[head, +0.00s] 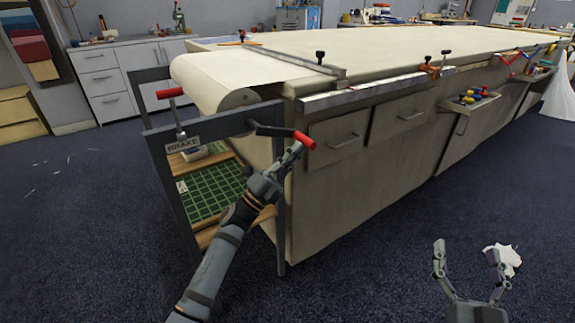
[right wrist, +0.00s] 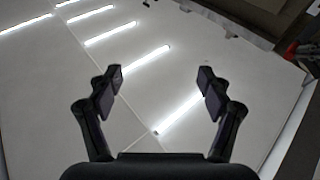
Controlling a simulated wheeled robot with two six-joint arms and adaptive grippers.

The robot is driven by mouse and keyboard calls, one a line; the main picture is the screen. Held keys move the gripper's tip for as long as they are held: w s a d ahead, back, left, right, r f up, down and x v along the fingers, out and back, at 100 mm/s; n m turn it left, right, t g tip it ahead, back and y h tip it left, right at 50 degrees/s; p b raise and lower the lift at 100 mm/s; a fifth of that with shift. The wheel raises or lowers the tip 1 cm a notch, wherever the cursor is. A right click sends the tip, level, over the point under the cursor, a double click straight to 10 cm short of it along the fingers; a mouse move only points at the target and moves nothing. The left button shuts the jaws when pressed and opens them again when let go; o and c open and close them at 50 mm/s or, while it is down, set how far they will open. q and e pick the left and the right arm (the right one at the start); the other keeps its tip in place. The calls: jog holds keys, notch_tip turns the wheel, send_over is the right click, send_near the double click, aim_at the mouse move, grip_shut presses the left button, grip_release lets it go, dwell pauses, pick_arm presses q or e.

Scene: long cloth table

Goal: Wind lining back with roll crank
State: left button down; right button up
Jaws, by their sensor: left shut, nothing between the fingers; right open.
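The roll of cream lining (head: 205,85) lies in a dark metal frame at the near left end of the table. Its crank (head: 268,130) has a red handle (head: 304,140) that points to the right of the frame. My left gripper (head: 295,152) is shut just below and beside the red handle, with nothing held; whether it touches the handle cannot be told. A second red-handled lever (head: 170,93) stands above a BRAKE sign (head: 182,145). My right gripper (head: 467,262) is open and empty over the floor at lower right; its fingers also show in the right wrist view (right wrist: 160,88).
The long cloth-covered table (head: 370,60) runs away to the right, with a metal bar (head: 295,60) across it and cabinet doors below. A green cutting mat (head: 205,185) lies on a shelf under the roll. A crumpled white piece (head: 508,256) lies on the floor.

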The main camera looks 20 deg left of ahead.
jog(key=s+r+n+t+y+b, duration=0.1)
jog(key=s+r+t, duration=0.35)
jog(key=r, duration=0.55)
pick_arm(q)
jog(key=shift+w+d+r+t+p, duration=0.25)
jog(key=shift+w+r+t+p, duration=0.1)
jog(key=shift+r, duration=0.3)
pick_arm(e)
jog(key=w+f+g, duration=0.2)
jog(key=w+f, duration=0.1)
jog(key=f, duration=0.2)
jog(key=shift+w+f+m+h, duration=0.2)
jog(key=shift+w+m+h, duration=0.05)
jog(key=shift+m+h, duration=0.05)
